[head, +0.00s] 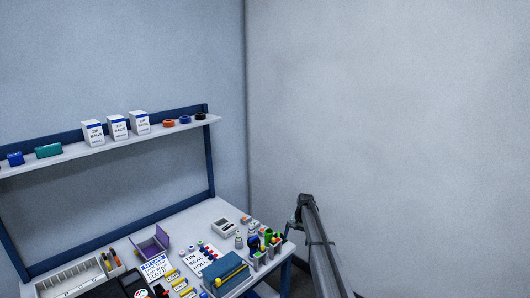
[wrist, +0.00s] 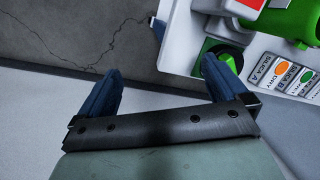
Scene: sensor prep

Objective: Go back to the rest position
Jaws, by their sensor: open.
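My gripper (wrist: 160,65) shows in the wrist view with its two blue fingers spread wide apart. Nothing is between them. Its fingertips point toward a cracked grey floor (wrist: 60,45) and the edge of a white surface. The right finger is close to a green item (wrist: 218,48) at that edge; I cannot tell whether they touch. In the head view my grey arm rises at the right of the bench, and I cannot make out the gripper there.
The workbench (head: 205,215) holds a purple open box (head: 152,245), a blue case (head: 224,272), a white sectioned tray (head: 75,280) and several bottles at its right end. A shelf (head: 160,133) with white boxes is above. Labelled silica cards (wrist: 280,75) show in the wrist view.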

